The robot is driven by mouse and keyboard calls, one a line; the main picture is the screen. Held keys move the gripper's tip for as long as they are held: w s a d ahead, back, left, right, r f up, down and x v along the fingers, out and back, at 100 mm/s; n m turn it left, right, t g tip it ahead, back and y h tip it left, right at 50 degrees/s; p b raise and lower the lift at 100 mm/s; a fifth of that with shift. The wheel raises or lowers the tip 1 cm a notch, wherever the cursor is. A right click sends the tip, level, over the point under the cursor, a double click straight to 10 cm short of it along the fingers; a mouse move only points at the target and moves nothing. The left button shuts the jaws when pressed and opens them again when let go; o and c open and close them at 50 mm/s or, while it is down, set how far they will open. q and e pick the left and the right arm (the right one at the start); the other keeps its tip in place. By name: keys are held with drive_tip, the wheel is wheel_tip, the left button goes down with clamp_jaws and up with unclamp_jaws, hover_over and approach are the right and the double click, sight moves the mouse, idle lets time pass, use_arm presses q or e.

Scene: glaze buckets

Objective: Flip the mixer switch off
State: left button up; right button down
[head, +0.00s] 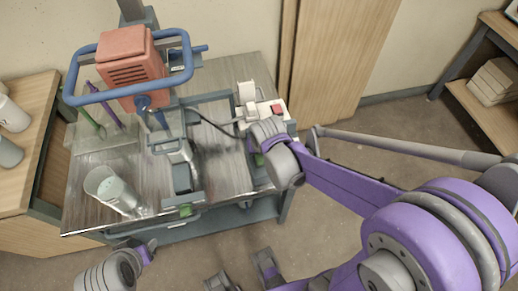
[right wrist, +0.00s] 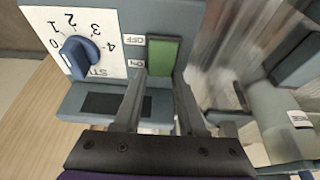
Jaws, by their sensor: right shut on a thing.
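The mixer switch (right wrist: 163,53) is a green rocker on a blue-grey box in the right wrist view, with OFF printed near its upper end and ON near its lower end. Which way it is tipped I cannot tell. My right gripper (right wrist: 160,82) has its fingertips on either side of the switch's lower end and is shut on it. The mixer (head: 133,68) has an orange motor housing and blue handles in the head view. My right wrist hides the right gripper there. Part of my left arm shows at the lower left; its finger opening is unclear.
A blue dial (right wrist: 79,57) on a white numbered plate sits left of the switch. In the head view, a clear container (head: 112,190) stands on the workbench (head: 225,175). A white box with a red button (head: 277,108) is at the bench's back right. Wooden shelving flanks both sides.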

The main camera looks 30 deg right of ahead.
drive_tip(key=shift+c, duration=2.4)
unclamp_jaws()
drive_tip(key=d+p+v, duration=0.1)
drive_tip(key=p+v, duration=0.1)
drive_tip(key=v, duration=0.8)
drive_tip(key=shift+a+r, duration=0.35)
drive_tip(key=shift+a, duration=0.1)
drive_tip(key=shift+s, duration=0.15)
drive_tip(key=s+a+r+n+t+y+p, duration=0.1)
drive_tip(key=s+a+r+n+p, duration=0.1)
drive_tip(key=s, duration=0.6)
drive_tip(key=shift+s+a+r+n+p, duration=0.3)
drive_tip(key=shift+a+p, duration=0.25)
drive_tip(key=shift+p, duration=0.7)
